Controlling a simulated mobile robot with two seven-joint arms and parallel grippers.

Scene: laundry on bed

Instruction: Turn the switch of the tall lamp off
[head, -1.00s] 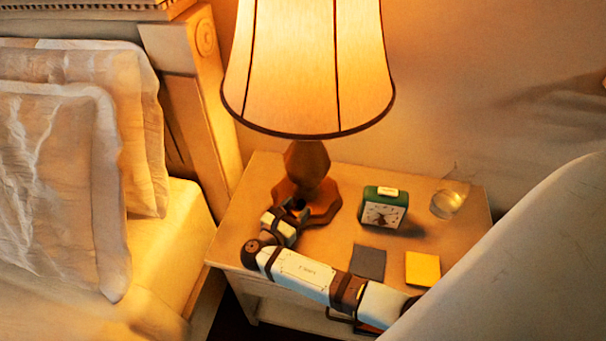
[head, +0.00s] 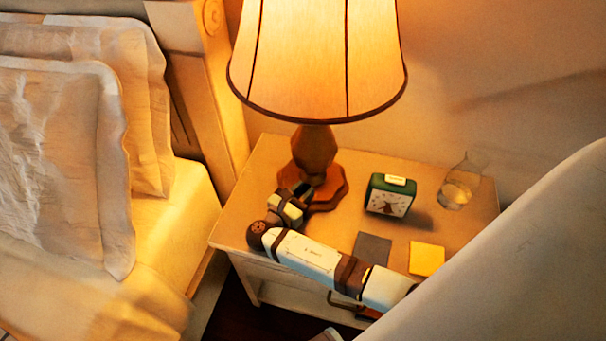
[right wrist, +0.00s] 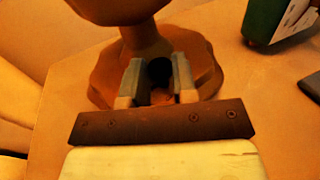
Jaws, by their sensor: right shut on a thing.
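The tall lamp (head: 315,148) stands on the nightstand with its shade glowing, so it is lit. Its wooden base (right wrist: 205,80) fills the upper middle of the right wrist view. A dark round knob, the lamp switch (right wrist: 159,70), sits at the front of the base between my right fingers. My right gripper (head: 303,190) reaches the front left of the base and is shut on the switch; the fingers also show in the right wrist view (right wrist: 154,82). In the head view the switch is mostly hidden by the gripper. My left gripper is out of view.
On the nightstand (head: 240,225), a green alarm clock (head: 389,196) stands right of the lamp, with a glass (head: 455,193) beyond it. A dark square pad (head: 372,249) and a yellow one (head: 426,258) lie near my right forearm. The bed (head: 185,235) is at left.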

